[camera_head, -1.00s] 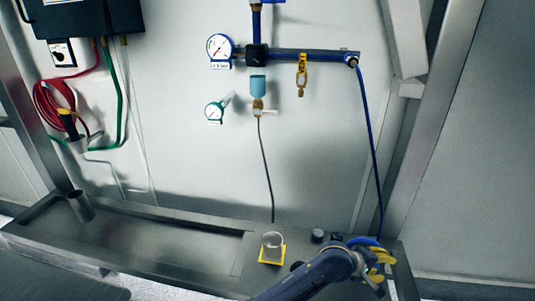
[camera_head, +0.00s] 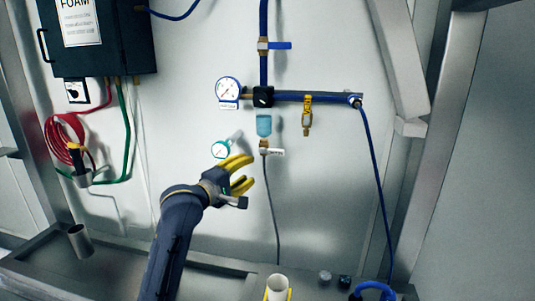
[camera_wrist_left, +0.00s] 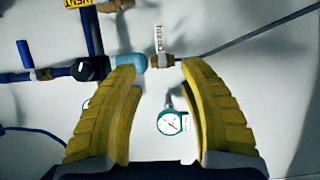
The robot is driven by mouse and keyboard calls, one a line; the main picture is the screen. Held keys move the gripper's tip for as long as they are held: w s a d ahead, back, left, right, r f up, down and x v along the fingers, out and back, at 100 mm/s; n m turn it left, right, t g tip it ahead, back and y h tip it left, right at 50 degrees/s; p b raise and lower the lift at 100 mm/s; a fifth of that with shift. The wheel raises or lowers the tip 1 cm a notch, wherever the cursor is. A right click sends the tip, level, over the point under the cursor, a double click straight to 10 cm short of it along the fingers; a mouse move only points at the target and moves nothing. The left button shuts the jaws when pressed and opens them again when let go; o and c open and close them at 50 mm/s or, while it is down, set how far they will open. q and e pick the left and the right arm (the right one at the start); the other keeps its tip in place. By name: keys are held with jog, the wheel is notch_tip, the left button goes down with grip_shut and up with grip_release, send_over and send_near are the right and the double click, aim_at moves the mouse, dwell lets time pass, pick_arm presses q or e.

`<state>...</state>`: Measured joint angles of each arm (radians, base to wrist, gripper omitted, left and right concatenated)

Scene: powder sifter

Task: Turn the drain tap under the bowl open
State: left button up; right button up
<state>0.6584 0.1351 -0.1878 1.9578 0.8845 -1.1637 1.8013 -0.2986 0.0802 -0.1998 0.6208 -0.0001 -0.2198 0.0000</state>
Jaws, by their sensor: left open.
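The light-blue bowl (camera_head: 264,126) hangs under the blue pipe on the wall. Below it is the brass drain tap (camera_head: 264,146), whose white labelled lever (camera_head: 275,152) points sideways to the right. My left gripper (camera_head: 249,171) is open and empty, just below and left of the tap. In the left wrist view, my left gripper's yellow fingers (camera_wrist_left: 158,66) stand apart. The bowl (camera_wrist_left: 138,62), the brass tap (camera_wrist_left: 162,61) and the lever (camera_wrist_left: 159,39) show beyond the fingertips. I see no contact with the lever.
A small green gauge (camera_head: 221,149) sits close left of the gripper. A larger gauge (camera_head: 229,89) and a yellow-handled valve (camera_head: 307,115) are on the pipe. A grey hose (camera_head: 275,205) runs down from the tap toward a pale beaker (camera_head: 278,284) on the bench.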

aim_at(276, 153)
pick_arm(q)
jog(key=x, duration=1.7)
jog(key=shift+d, duration=0.15)
jog(key=shift+c, duration=0.5)
grip_shut()
